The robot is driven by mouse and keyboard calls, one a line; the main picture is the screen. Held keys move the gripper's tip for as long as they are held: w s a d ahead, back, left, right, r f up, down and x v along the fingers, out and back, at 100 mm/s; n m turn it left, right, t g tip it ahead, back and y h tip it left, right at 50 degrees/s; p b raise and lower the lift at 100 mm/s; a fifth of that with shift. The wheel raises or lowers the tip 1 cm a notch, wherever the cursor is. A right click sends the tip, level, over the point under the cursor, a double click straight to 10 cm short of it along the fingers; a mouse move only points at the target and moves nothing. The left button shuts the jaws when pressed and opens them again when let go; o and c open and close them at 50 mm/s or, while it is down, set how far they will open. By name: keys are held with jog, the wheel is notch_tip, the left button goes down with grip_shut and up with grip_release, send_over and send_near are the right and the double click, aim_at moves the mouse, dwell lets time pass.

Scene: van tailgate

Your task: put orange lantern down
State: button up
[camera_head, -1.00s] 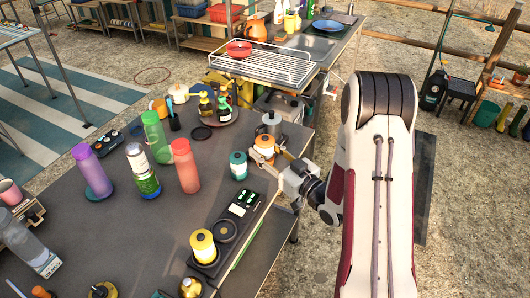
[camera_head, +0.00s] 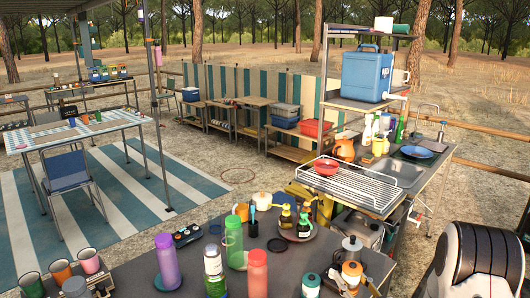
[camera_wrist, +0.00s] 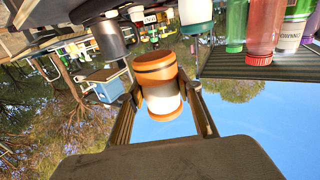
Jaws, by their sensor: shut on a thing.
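The orange lantern (camera_head: 352,269), with an orange top and a pale body, stands out at the table's right part in the head view. My gripper (camera_head: 350,283) is shut on it, mostly cut off by the lower edge. In the wrist view, which looks upside down, the orange lantern (camera_wrist: 158,72) sits between both fingers of my gripper (camera_wrist: 160,92). Its base is hidden in the head view, and I cannot tell whether it touches the table.
A teal-topped lantern (camera_head: 311,282) stands just left of it, and a grey-topped vessel (camera_head: 352,246) just behind. Red (camera_head: 257,270), green (camera_head: 234,240) and purple (camera_head: 167,262) bottles stand farther left. A wire rack (camera_head: 350,186) lies on the counter behind.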

aim_at(358, 269)
jog(key=shift+w+d+r+m+h, duration=0.1)
jog(key=shift+d+m+h, duration=0.4)
jog(key=shift+d+h, duration=0.35)
jog(key=shift+w+d+r+m+t+h, duration=0.1)
jog(key=shift+d+r+m+t+h, duration=0.2)
jog(key=shift+d+m+h, duration=0.4)
jog(key=shift+a+r+m+h, duration=0.3)
jog(key=shift+r+h, duration=0.15)
jog(key=shift+h, duration=0.3)
jog(key=shift+a+r+m+h, duration=0.3)
jog(key=shift+r+h, duration=0.2)
jog(key=shift+r, duration=0.1)
jog(key=a+r, duration=0.4)
jog(key=a, duration=0.5)
jog(key=shift+s+r+y, duration=0.25)
jog(key=shift+r+y, duration=0.05)
jog(key=shift+d, duration=0.1)
